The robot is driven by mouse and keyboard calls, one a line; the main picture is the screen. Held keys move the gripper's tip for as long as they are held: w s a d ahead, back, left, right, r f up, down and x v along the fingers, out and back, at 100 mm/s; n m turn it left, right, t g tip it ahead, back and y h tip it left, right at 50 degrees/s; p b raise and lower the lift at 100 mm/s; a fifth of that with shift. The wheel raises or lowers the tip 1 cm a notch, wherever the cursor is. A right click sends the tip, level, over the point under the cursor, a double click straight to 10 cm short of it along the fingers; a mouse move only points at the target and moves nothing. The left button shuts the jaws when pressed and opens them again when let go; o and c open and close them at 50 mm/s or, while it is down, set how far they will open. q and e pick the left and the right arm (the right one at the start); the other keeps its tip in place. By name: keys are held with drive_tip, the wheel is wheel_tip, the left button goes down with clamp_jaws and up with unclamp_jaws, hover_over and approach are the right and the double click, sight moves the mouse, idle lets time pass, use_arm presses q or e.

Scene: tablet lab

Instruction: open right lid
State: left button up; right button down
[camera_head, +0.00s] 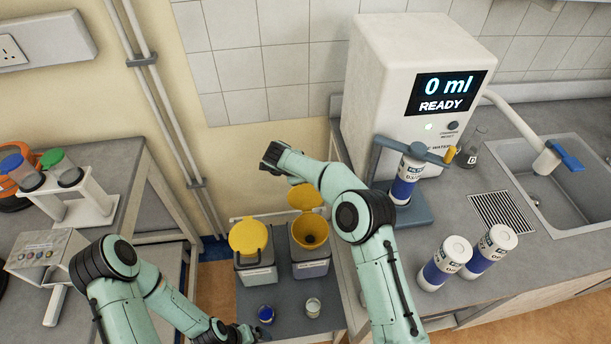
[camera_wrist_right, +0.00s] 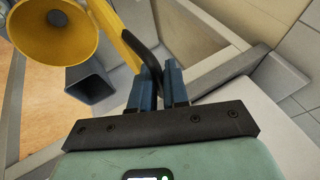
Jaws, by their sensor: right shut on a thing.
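Two grey bins stand side by side on a low dark table. The right bin (camera_head: 311,268) shows a yellow funnel (camera_head: 309,238) in its uncovered mouth, and its yellow right lid (camera_head: 305,197) is raised at the back. In the right wrist view the funnel (camera_wrist_right: 55,28) is at upper left, and the lid (camera_wrist_right: 113,30) shows edge-on with a black handle (camera_wrist_right: 145,48). My right gripper (camera_wrist_right: 160,75) is shut on that handle; in the head view my arm hides its fingertips. My left gripper (camera_head: 247,334) is low, near the table's front; its fingers are unclear.
The left bin (camera_head: 254,273) has a yellow lid (camera_head: 248,237) over its top. A water dispenser (camera_head: 405,95) and white bottles (camera_head: 445,262) stand on the right counter.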

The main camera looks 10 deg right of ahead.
drive_tip(key=shift+f, duration=0.45)
drive_tip(key=c, duration=1.2)
unclamp_jaws()
drive_tip(key=v, duration=1.4)
drive_tip(key=shift+w+r, duration=0.2)
drive_tip(key=shift+w, duration=0.15)
drive_tip(key=shift+d, duration=0.15)
